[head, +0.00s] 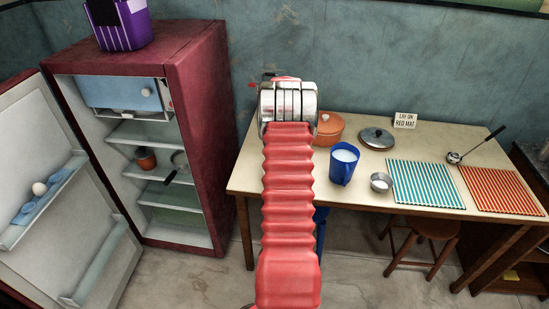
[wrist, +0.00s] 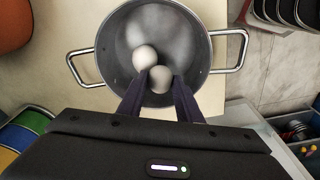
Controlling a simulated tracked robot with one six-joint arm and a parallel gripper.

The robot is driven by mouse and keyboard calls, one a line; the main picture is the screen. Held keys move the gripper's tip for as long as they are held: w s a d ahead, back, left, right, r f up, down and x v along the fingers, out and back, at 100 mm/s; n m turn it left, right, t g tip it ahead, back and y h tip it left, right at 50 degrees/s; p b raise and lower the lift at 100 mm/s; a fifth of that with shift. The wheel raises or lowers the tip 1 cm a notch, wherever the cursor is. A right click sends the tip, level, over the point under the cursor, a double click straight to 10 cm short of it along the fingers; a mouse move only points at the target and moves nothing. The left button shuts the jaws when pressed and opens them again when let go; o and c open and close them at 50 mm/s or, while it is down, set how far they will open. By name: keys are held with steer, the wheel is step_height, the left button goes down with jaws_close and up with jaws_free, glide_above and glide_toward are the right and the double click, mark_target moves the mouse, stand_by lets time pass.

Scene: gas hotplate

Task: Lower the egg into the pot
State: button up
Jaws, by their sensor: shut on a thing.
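In the wrist view, a grey metal pot (wrist: 198,60) with two side handles lies beneath my gripper (wrist: 160,80). The two dark fingers reach over the near part of the pot. They are shut on a pale egg (wrist: 160,77), which is held between the fingertips over the pot's opening. Another pale egg (wrist: 145,56) shows inside the pot's outline, just beyond the held egg and to its left. How far the held egg is above the pot's bottom is hard to tell. In the head view my arm hides the pot and the gripper's fingers.
A further egg (head: 39,188) sits on the open fridge door's shelf. On the table (head: 352,188) stand an orange pot (head: 329,128), a metal lid (head: 377,138), a blue jug (head: 343,166) and a small metal bowl (head: 381,182). Striped teal (head: 424,183) and red (head: 500,189) mats lie right.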

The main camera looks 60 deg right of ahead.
steer(key=o, duration=0.8)
steer(key=shift+c, duration=0.2)
steer(key=shift+r, duration=0.1)
steer(key=shift+r, duration=0.6)
steer(key=shift+s+r, duration=0.15)
steer(key=shift+r, duration=0.95)
steer(key=shift+s+r, duration=0.2)
steer(key=shift+r, duration=0.85)
steer(key=shift+s+r, duration=0.15)
steer(key=shift+r, duration=0.95)
